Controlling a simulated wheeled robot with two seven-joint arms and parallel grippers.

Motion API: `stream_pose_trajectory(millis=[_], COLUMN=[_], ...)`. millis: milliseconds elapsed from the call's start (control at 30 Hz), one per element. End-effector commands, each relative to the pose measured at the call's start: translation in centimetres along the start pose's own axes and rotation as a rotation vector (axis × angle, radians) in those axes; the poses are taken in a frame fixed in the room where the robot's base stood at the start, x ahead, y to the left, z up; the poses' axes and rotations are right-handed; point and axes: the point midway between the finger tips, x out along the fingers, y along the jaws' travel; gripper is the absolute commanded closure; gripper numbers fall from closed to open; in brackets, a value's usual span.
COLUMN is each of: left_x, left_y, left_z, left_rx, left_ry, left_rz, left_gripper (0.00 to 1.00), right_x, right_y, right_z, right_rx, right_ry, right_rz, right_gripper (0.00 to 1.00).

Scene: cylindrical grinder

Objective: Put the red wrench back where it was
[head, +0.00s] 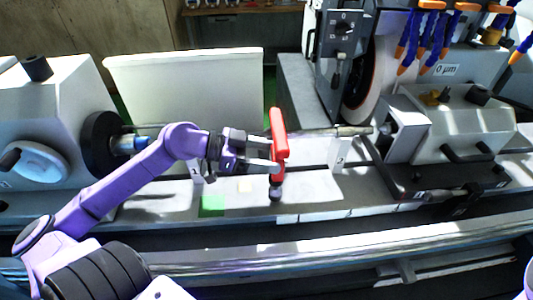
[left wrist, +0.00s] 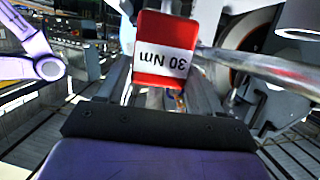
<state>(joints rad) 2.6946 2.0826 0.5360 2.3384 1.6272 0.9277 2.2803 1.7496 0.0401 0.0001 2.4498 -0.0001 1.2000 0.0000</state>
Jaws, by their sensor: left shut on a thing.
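The red wrench (head: 279,135) is held roughly upright in the middle of the head view, in front of the grinder's bed. My left gripper (head: 272,159) comes in from the left and is shut on it. A dark round end (head: 275,193) shows below the red part, close to the bed; I cannot tell whether it touches. In the left wrist view the wrench's red body (left wrist: 158,76) carries a white label reading "30 Nm" upside down. My right gripper is not in view.
The grinding wheel (head: 370,92) stands behind right, the workhead (head: 50,120) at left, the tailstock (head: 455,125) at right. A long rail (head: 330,247) crosses the front.

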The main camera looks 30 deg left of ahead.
Motion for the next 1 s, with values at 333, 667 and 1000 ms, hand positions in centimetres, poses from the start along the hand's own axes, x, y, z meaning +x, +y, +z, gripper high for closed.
stream_pose_trajectory(millis=[333, 667, 1000], left_x=[0.1, 0.2, 0.4], left_y=[0.0, 0.0, 0.0], left_z=[0.0, 0.5, 1.1], left_rx=[0.002, 0.001, 0.002], left_ry=[0.002, 0.002, 0.002], left_rz=[0.0, 0.0, 0.0], left_gripper=[0.97, 0.97, 0.97], right_x=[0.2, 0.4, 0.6], right_y=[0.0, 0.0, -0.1], right_z=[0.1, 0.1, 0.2], right_rx=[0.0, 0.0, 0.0], right_ry=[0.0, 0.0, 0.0], right_rz=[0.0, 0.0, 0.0], right_gripper=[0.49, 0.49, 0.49])
